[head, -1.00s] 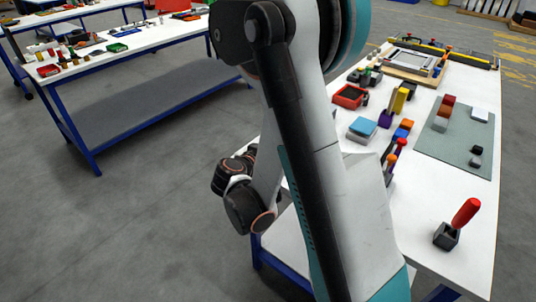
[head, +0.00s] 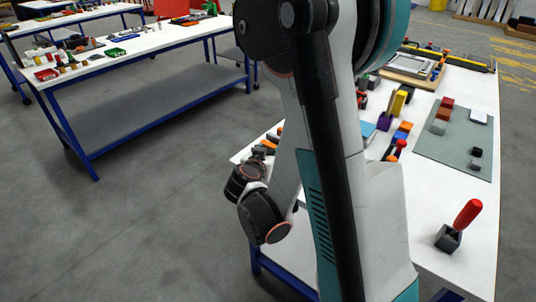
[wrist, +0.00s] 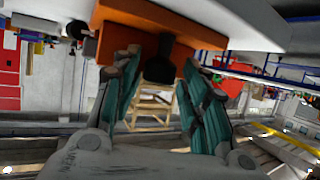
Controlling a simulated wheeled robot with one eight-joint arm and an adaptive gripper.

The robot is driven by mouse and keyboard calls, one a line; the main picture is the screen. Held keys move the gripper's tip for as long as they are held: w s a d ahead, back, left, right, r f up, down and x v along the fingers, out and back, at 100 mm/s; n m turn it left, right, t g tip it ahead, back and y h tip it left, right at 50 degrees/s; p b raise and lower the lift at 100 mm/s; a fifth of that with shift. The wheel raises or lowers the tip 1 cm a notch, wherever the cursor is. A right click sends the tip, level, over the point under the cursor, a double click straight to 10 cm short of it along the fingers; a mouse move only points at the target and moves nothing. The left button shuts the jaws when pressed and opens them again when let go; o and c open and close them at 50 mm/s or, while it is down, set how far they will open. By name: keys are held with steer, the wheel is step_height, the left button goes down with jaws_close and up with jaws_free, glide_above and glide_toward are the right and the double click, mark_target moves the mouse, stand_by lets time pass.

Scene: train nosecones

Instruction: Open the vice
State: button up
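The vice appears in the wrist view as an orange body (wrist: 150,28) with a black part (wrist: 160,65) sticking out of it towards my gripper. In the head view a small orange and black piece (head: 268,145), which looks like the vice, sits at the left edge of the near table. My gripper (wrist: 163,72) is open, with its teal fingers on either side of the black part. I cannot tell whether they touch it. In the head view my arm and wrist hide most of the gripper.
The near white table (head: 465,210) holds a grey mat (head: 440,155) with small blocks, a red-handled tool in a dark holder (head: 450,238), and several coloured blocks. Another table (head: 140,45) stands at the left. The grey floor (head: 150,220) between them is clear.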

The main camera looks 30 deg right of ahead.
stand_by(0.4)
steer(key=m+g+h+p, duration=0.2)
steer(key=shift+w+a+r+m+g, duration=0.1)
steer(key=shift+w+a+m+g, duration=0.1)
steer(key=shift+m+g, duration=0.15)
steer(key=m+g+p, duration=0.1)
steer(key=m+g+h+p, duration=0.1)
steer(key=m+g, duration=0.1)
steer(key=m+g+p, duration=0.1)
steer(key=g, duration=0.1)
steer(key=shift+w+m+h, duration=0.3)
steer(key=shift+m, duration=0.05)
steer(key=p+v, duration=0.3)
steer(key=v, duration=1)
steer(key=s+d+r+n+t+y, duration=0.1)
steer(key=d+r+n+y, duration=0.15)
steer(key=r, duration=0.25)
steer(key=s+d+r+n+y, duration=0.1)
steer(key=s+d+r+n, duration=0.1)
steer(key=r+n, duration=0.25)
steer(key=s+a+r+n+t+y+p, duration=0.1)
steer(key=s+a+r+n+y, duration=0.1)
steer(key=s, duration=0.5)
steer(key=s+a+r+n+t+y+p, duration=0.1)
steer(key=s+a+r+n+t+y, duration=0.1)
steer(key=s+a+n+y, duration=0.3)
steer(key=shift+s+a+r+n+y, duration=0.2)
steer(key=shift+s+r+n+y, duration=0.5)
steer(key=shift+s, duration=0.35)
